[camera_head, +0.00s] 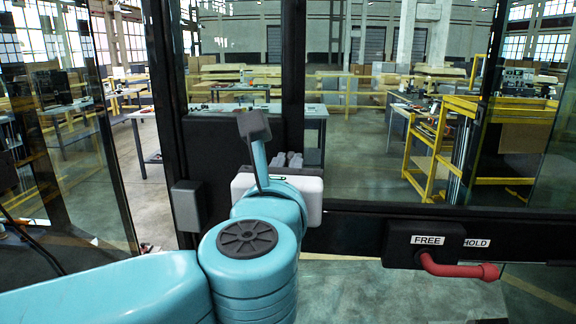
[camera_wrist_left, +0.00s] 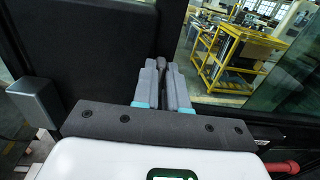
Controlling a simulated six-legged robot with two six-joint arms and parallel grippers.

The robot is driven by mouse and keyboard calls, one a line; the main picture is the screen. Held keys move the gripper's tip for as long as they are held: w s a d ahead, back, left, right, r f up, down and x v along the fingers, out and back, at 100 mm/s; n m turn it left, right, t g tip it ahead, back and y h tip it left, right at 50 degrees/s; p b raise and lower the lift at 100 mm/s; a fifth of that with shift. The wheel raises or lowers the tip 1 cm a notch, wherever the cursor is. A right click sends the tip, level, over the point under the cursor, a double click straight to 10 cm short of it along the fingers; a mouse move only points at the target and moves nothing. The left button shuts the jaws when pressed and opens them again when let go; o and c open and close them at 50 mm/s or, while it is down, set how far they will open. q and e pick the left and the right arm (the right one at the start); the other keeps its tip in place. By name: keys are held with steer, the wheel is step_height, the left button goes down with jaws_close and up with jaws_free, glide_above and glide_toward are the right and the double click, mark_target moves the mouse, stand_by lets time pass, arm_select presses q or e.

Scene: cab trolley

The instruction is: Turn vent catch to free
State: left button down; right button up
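The vent catch is a red handle (camera_head: 455,269) under a black block (camera_head: 400,246) at the lower right of the head view. The handle runs right from its bend below the FREE label (camera_head: 428,240); its free end lies below the HOLD label (camera_head: 477,243). A red end also shows at the lower right of the left wrist view (camera_wrist_left: 284,167). My left gripper (camera_head: 288,158) is left of the catch and above it, apart from it. Its grey fingers (camera_wrist_left: 163,78) are together, with nothing clearly held. My right gripper is out of view.
A dark upright post (camera_head: 292,70) and a low dark rail (camera_head: 345,228) frame the glass behind my left gripper. A grey box (camera_head: 187,205) sits on the frame at left. Beyond the glass stand yellow-framed trolleys (camera_head: 440,150) and workbenches.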

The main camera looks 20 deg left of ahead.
arm_select(q)
steer(key=shift+m, duration=0.3)
steer(key=shift+w+d+f+m+p, duration=0.15)
steer(key=shift+m+p, duration=0.85)
steer(key=shift+m, duration=1.85)
steer(key=shift+s+d+f+m+p, duration=0.15)
steer(key=shift+m+p, duration=0.85)
steer(key=shift+m, duration=1.9)
steer(key=shift+w+d+f+m+p, duration=0.2)
steer(key=shift+m+p, duration=0.8)
steer(key=shift+m, duration=1.85)
steer(key=c, duration=1.2)
jaws_free()
steer(key=shift+o, duration=0.2)
